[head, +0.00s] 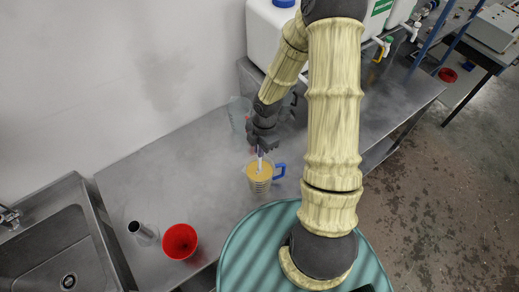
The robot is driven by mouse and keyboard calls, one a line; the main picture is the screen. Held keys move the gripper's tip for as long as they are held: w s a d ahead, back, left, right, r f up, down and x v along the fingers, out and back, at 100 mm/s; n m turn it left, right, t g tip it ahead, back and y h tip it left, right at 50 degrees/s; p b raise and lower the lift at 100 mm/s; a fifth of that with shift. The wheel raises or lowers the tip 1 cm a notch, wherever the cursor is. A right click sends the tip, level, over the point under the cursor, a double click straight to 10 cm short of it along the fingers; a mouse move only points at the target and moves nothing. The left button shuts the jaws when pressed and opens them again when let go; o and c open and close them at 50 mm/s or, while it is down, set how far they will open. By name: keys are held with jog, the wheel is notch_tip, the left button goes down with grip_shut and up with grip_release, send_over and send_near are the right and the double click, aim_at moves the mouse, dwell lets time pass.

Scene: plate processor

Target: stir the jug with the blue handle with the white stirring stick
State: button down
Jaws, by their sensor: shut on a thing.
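The jug with the blue handle (260,184) stands on the metal table, with yellow-orange liquid in it. Its blue handle (280,171) points right. My gripper (261,146) is above the jug, pointing down, shut on the white stirring stick (260,160). The stick hangs upright and its lower end reaches into the jug's mouth at the liquid. The fingertips are small and partly hidden by the dark gripper body.
A clear jug (238,112) stands just behind my gripper, partly hidden. A red funnel-like cup (180,242) and a metal cylinder (142,232) stand at the front left beside the sink (58,262). A white canister (268,38) stands at the back. The table left of the jug is clear.

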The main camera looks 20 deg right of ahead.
jog(key=shift+r, duration=5.05)
jog(key=shift+r, duration=2.55)
jog(key=shift+f, duration=0.1)
